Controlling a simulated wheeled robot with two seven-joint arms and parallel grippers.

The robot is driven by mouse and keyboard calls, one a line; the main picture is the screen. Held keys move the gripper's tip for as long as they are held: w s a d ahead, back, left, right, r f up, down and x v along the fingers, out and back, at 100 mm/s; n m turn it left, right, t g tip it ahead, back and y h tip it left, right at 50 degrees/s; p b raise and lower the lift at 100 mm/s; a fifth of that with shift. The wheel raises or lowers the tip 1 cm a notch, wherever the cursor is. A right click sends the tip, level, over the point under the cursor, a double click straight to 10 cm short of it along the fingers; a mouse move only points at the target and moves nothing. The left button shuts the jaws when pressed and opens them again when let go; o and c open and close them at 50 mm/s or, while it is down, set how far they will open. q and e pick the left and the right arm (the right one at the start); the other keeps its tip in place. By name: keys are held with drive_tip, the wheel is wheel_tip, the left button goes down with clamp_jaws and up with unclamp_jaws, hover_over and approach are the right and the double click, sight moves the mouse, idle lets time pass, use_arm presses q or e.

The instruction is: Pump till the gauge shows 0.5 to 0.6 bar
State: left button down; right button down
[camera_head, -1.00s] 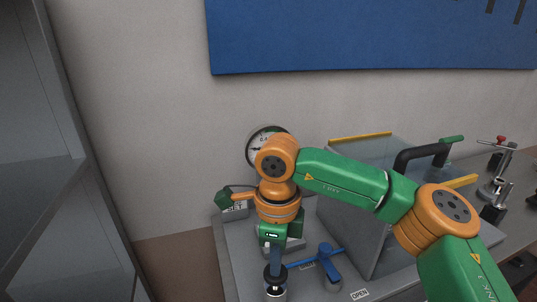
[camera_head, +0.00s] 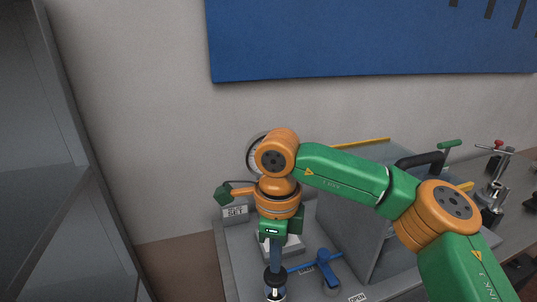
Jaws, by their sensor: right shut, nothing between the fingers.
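The gauge (camera_head: 253,153) is a round white dial on the back wall side. Most of its face is hidden behind my right arm, so its reading cannot be made out. My right gripper (camera_head: 275,264) points down with its fingers shut and empty, at the black round knob (camera_head: 275,278) of what looks like the pump near the bottom edge. Whether the fingers touch the knob cannot be told. A blue valve lever (camera_head: 325,265) sits to the right of it. My left gripper is not in view.
A grey transparent-sided box (camera_head: 350,235) with a black handle (camera_head: 420,160) stands to the right. A label reading SET (camera_head: 235,212) is at left, and an OPEN label (camera_head: 357,298) is at the bottom. Metal clamp fixtures (camera_head: 493,190) stand at far right.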

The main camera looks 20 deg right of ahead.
drive_tip(key=shift+f+b, duration=1.9)
drive_tip(key=shift+f, duration=0.35)
wheel_tip(320, 180, up, 5)
drive_tip(key=p, duration=0.4)
drive_tip(key=shift+f, duration=0.25)
drive_tip(key=shift+f, duration=0.15)
wheel_tip(320, 180, down, 4)
drive_tip(key=b, duration=0.4)
drive_tip(key=shift+f, duration=0.25)
wheel_tip(320, 180, up, 5)
drive_tip(key=p, duration=0.3)
drive_tip(key=shift+f+p, duration=0.1)
drive_tip(key=shift+p, duration=0.3)
drive_tip(key=shift+f, duration=0.1)
drive_tip(key=shift+r, duration=0.3)
drive_tip(key=shift+f, duration=0.2)
